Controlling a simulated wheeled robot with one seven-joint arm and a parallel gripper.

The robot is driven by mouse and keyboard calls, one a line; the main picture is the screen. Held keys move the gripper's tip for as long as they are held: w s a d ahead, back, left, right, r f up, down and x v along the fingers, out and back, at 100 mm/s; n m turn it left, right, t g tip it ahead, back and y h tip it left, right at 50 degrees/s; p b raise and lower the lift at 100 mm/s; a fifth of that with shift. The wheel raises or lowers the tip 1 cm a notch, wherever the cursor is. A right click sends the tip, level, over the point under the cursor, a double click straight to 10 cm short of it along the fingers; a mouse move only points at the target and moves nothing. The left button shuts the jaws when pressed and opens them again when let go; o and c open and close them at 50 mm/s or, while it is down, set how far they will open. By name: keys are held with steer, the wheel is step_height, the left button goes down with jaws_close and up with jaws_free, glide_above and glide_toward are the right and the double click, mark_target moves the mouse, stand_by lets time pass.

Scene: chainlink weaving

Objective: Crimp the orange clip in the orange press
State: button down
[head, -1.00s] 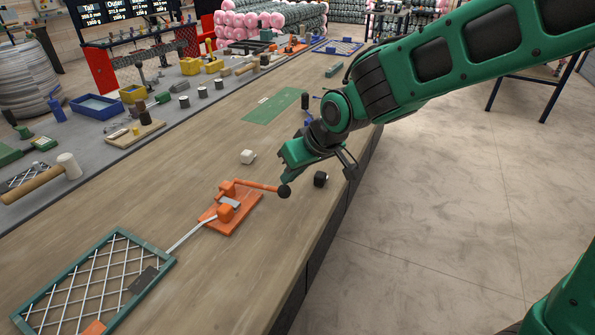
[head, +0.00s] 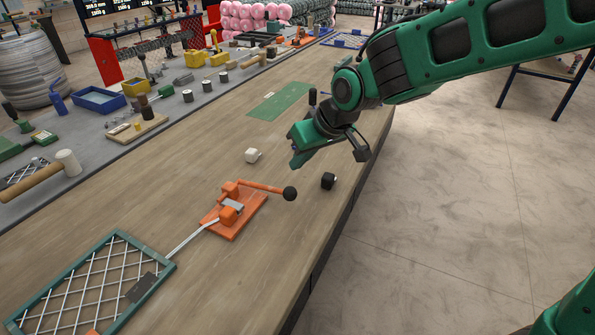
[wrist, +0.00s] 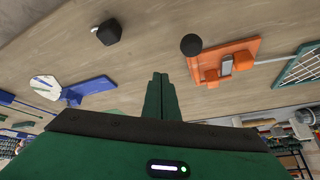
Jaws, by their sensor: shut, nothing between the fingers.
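The orange press (head: 250,214) sits on the wooden bench, with its lever out to the right ending in a black knob (head: 290,194). A small grey piece (head: 233,205) shows between the press's orange blocks; I cannot make out an orange clip there. A pale rod (head: 186,238) runs from the press to a green-framed mesh panel (head: 115,236). My gripper (head: 295,160) is shut and empty, above the bench beyond the knob and apart from it. In the wrist view the shut fingers (wrist: 160,80) point toward the bench; the press (wrist: 238,50) and knob (wrist: 191,44) lie to their right.
A green mat (head: 279,102) lies farther back. Tools and blocks line the grey strip on the left. The bench in front of the press is clear.

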mark_target(295, 189)
steer(key=s+d+r, duration=0.2)
steer(key=s+d, duration=0.5)
steer(key=s, duration=0.1)
steer(key=shift+d+r, duration=0.15)
steer(key=shift+d, duration=0.15)
stand_by(0.9)
steer(key=c, duration=1.8)
jaws_free()
steer(key=o, duration=0.4)
steer(key=shift+w+a+f+n, duration=0.2)
steer(key=shift+a+f+n, duration=0.1)
steer(key=shift+n, duration=0.2)
steer(key=w+a+f+n+g+y, duration=0.1)
steer(key=a+f+n, duration=0.1)
steer(key=a, duration=0.1)
steer(key=w+a+f+n+g+y, duration=0.1)
steer(key=a+f+n+y, duration=0.1)
steer(key=a+f, duration=0.1)
steer(key=a+f+n+g+y, duration=0.1)
steer(key=a+f+n+g, duration=0.1)
steer(key=a, duration=0.1)
steer(key=shift+w+f+y, duration=0.3)
steer(key=shift+w, duration=0.1)
